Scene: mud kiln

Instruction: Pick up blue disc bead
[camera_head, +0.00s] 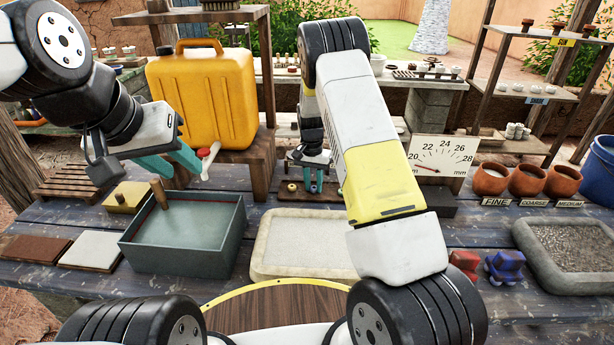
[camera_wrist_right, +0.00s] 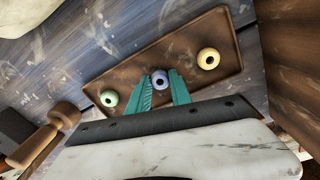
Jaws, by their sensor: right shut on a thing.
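The blue disc bead (camera_wrist_right: 160,79) sits between the two teal fingertips of my right gripper (camera_wrist_right: 163,88) in the right wrist view. The gripper is shut on it, at the small brown wooden tray (camera_wrist_right: 190,42). A yellow bead (camera_wrist_right: 208,59) and a green bead (camera_wrist_right: 109,98) lie on the tray on either side, apart from the fingers. In the head view my right gripper (camera_head: 314,183) reaches down to this tray, and the bead in it is small and partly hidden. My left gripper (camera_head: 175,162) is empty, its teal fingers apart, above the blue-grey basin.
The blue-grey basin (camera_head: 128,252) stands at the left, with a yellow jug (camera_head: 205,95) on a wooden stand behind it. A dial gauge (camera_head: 442,160) and clay pots (camera_head: 528,180) stand right of my right arm. A pale tray (camera_head: 300,262) lies in front.

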